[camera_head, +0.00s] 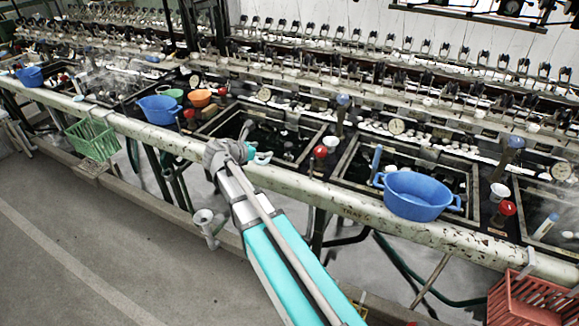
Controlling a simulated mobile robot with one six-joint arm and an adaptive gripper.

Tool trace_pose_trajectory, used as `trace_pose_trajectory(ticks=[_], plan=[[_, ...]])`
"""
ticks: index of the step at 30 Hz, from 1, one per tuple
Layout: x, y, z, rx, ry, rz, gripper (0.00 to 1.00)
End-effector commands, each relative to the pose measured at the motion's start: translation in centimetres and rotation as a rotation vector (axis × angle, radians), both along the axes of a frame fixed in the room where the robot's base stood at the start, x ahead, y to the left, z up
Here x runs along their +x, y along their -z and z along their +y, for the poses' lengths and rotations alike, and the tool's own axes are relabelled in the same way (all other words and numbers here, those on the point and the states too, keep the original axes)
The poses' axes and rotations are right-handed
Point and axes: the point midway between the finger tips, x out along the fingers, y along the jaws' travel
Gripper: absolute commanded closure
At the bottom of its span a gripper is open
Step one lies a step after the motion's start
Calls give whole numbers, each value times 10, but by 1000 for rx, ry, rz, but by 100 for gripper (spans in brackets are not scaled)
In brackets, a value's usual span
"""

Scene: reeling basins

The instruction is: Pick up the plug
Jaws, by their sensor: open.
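My teal arm reaches up from the bottom of the view. My gripper (264,157) is at its far end, small in the picture, over the near rim of the middle basin (310,134). It is open, and I see nothing held in it. A short grey upright piece (247,129) stands in that basin just beyond the gripper, seemingly apart from it. I cannot tell whether this piece is the plug, and no other thing shows clearly as one. My wrist hides part of the basin's near left edge.
A long worn pipe rail (340,201) runs in front of the basins. A blue tub (417,196) sits at the right basin, another blue tub (158,109) to the left. The floor at left is clear.

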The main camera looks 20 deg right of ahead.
Motion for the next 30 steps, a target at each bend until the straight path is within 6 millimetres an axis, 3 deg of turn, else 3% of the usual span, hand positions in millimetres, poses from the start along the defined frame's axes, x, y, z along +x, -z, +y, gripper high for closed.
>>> trace_pose_trajectory(ticks=[17,23,30], plan=[[6,-2,-3,-43,-24,31,15],[12,6,-18,-42,-22,31,15],[25,21,-49,-42,-22,30,15]])
